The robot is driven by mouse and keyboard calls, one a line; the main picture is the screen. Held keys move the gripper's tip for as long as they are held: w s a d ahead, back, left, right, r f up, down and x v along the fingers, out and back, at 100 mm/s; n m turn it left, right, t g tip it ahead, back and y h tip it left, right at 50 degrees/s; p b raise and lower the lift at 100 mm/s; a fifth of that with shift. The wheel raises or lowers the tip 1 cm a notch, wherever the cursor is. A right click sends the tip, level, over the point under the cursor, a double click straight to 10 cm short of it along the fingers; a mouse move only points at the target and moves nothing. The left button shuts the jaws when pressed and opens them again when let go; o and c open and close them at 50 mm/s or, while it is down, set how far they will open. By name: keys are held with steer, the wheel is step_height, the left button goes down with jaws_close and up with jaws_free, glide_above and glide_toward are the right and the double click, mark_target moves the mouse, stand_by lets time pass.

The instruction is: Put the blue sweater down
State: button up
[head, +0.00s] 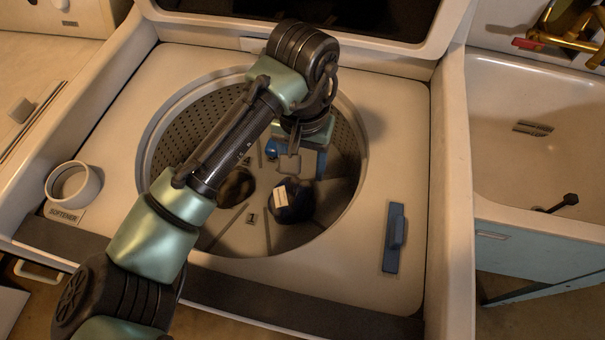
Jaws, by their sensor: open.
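A dark blue bundle (298,211) with a pale tag on it lies on the floor of the washer drum (355,135), toward the front right; it looks like the blue sweater, but the shade makes this uncertain. My gripper (303,172) reaches down into the drum, just above and behind the bundle. It is open, and a gap seems to show between it and the bundle. My arm and wrist hide the gripper's upper part and some of the drum's back wall.
A dark brownish bundle (237,187) lies left of the blue one. The drum rim encloses my gripper. A softener cup (73,185) stands at left, a blue handle (395,238) at right, and the raised lid (400,18) behind. A sink (500,110) is farther right.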

step_height(320, 180, up, 4)
steer(key=shift+r, duration=0.2)
stand_by(0.5)
